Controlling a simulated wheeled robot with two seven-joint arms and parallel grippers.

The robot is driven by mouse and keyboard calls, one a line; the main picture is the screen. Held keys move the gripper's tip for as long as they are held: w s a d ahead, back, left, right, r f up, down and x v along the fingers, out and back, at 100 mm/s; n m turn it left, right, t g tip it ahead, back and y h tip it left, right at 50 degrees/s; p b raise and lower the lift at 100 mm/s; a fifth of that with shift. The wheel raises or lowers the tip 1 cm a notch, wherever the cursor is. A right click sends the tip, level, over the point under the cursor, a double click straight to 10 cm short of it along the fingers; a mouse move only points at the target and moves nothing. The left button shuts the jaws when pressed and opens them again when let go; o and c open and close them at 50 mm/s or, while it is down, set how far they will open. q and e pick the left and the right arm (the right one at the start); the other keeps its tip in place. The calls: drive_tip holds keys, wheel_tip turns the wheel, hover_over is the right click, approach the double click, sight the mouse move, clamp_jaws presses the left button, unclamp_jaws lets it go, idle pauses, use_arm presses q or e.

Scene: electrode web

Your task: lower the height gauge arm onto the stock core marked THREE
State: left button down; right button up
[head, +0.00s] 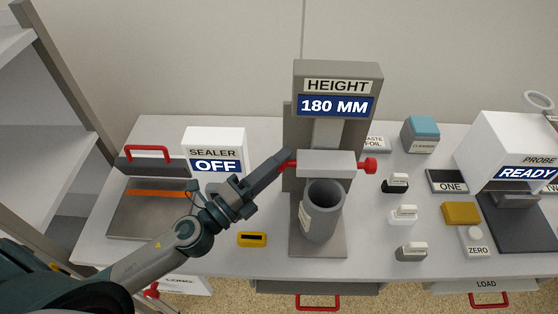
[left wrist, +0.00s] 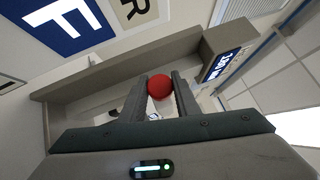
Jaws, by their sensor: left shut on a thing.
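The height gauge (head: 337,78) stands at the back middle of the table, and its display reads 180 MM. Its light grey arm (head: 325,163) has a red knob (head: 370,166) on the right and another red knob (head: 289,165) on the left. My left gripper (head: 285,163) is shut on the left knob; the left wrist view shows the red ball (left wrist: 160,87) between the fingers. A dark grey hollow stock core (head: 322,215) stands upright on the gauge base (head: 318,250), in front of and below the arm. Its label is turned left and unreadable. My right gripper is out of view.
The sealer box (head: 214,142), reading OFF, and its press (head: 150,215) are on the left. A yellow device (head: 252,239) lies near the front. Small labelled blocks (head: 404,214) stand right of the gauge. The probe unit (head: 510,145) reads READY at far right.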

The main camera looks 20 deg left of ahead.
use_arm(q)
wheel_tip(320, 180, down, 3)
drive_tip(key=shift+f+b, duration=0.2)
drive_tip(key=shift+b, duration=0.75)
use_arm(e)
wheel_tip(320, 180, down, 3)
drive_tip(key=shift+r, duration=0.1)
use_arm(q)
drive_tip(key=c, duration=1.5)
unclamp_jaws()
drive_tip(key=shift+c, duration=0.2)
drive_tip(key=shift+o, duration=0.9)
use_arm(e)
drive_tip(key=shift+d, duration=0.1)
use_arm(q)
drive_tip(key=shift+s, duration=0.1)
